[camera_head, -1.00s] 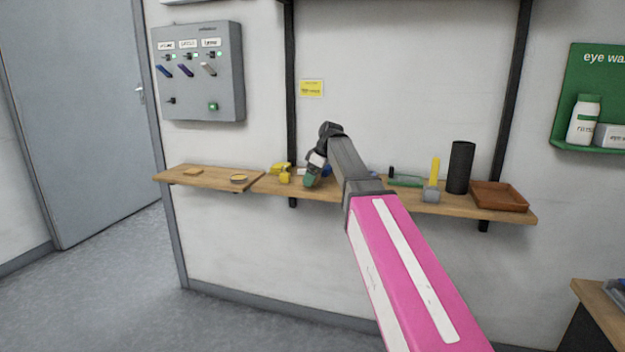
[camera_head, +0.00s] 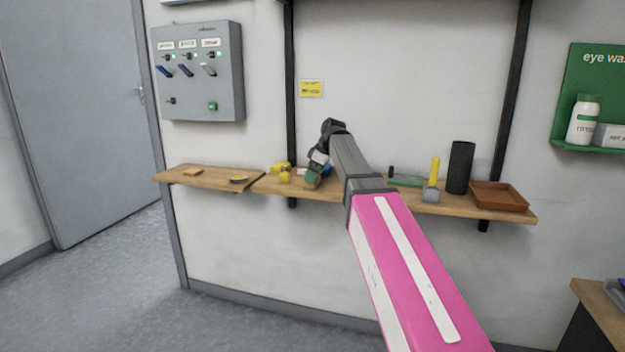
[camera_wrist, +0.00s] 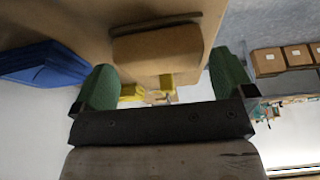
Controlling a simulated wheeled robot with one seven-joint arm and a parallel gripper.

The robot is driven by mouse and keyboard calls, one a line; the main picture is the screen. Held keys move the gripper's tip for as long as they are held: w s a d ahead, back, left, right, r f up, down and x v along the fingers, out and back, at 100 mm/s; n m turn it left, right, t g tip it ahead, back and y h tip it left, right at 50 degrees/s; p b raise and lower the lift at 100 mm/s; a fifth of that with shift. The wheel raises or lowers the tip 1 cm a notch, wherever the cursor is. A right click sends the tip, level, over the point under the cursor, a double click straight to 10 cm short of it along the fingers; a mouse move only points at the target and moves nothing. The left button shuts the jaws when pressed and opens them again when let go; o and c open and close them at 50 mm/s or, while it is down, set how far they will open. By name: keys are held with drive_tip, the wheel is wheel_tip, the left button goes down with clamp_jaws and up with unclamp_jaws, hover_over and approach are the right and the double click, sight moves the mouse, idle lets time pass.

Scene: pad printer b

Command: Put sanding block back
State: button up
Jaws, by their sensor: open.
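My gripper (camera_head: 314,180) is at the wooden shelf, near its middle. In the wrist view, its two green fingertips are spread apart, with the gap between them (camera_wrist: 162,82) empty. A tan block with a darker strip along one edge (camera_wrist: 158,55), which looks like the sanding block, lies on the tan surface just beyond this gap. The fingers are not closed on it. In the head view I cannot make this block out; my gripper and arm cover that part of the shelf.
Yellow items (camera_head: 281,171) lie left of my gripper on the shelf (camera_head: 460,210). To the right are a yellow-handled tool (camera_head: 434,172), a black cylinder (camera_head: 460,167) and an empty-looking brown tray (camera_head: 499,197). A blue bin (camera_wrist: 40,62) is close to one finger.

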drive_tip(key=v, duration=1)
